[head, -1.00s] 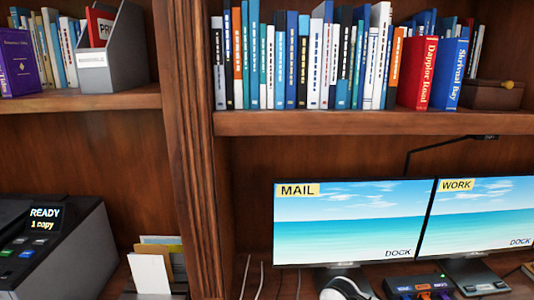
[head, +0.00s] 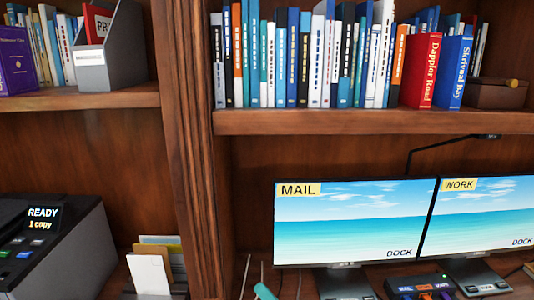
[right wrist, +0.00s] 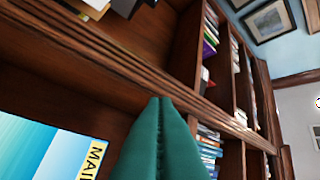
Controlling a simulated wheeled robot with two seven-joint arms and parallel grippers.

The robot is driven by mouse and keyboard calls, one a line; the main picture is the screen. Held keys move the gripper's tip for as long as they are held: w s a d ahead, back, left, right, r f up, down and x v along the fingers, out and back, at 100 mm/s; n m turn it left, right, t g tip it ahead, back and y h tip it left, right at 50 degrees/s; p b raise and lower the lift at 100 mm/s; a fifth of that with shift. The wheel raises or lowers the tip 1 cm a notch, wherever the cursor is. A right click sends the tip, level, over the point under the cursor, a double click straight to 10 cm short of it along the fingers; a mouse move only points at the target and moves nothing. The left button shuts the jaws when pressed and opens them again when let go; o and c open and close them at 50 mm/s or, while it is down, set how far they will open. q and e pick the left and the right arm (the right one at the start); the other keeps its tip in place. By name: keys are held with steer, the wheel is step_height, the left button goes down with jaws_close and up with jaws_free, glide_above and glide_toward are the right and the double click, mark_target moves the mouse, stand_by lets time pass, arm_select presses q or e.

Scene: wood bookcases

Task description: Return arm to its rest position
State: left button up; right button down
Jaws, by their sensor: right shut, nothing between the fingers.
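My right gripper shows as a small teal tip (head: 265,291) at the bottom edge of the head view, in front of the desk-level bay, left of the MAIL monitor. In the right wrist view its two teal fingers (right wrist: 160,103) are pressed together and hold nothing. They point toward the bookcase, with open air around them; no contact shows. The rest of the right arm is out of the head view. My left gripper is not in view.
A wooden post (head: 183,140) divides the bays. A printer (head: 75,245) and paper holder (head: 152,272) are left. Books (head: 300,60) fill the upper shelf.

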steer(key=s+d+f+m+g+h, duration=0.1)
steer(key=s+d+f+m+h, duration=0.1)
steer(key=d+f+m+h, duration=0.65)
steer(key=s+d+f+m+h, duration=0.1)
steer(key=d+f+m+h, duration=0.2)
steer(key=d+m+h, duration=0.9)
steer(key=s+f+m+g+y, duration=0.3)
steer(key=s+f+m+g, duration=0.25)
steer(key=s, duration=0.45)
steer(key=s+f+m+g+y, duration=0.3)
steer(key=s+f+m+g, duration=0.25)
steer(key=s, duration=0.45)
step_height(320, 180, down, 26)
steer(key=s+g, duration=0.1)
steer(key=s+d+f+g, duration=0.1)
steer(key=s+d+f, duration=0.2)
steer(key=s+f, duration=1.3)
steer(key=shift+s+g+h, duration=0.25)
steer(key=shift+g+h, duration=0.05)
steer(key=shift+h, duration=0.05)
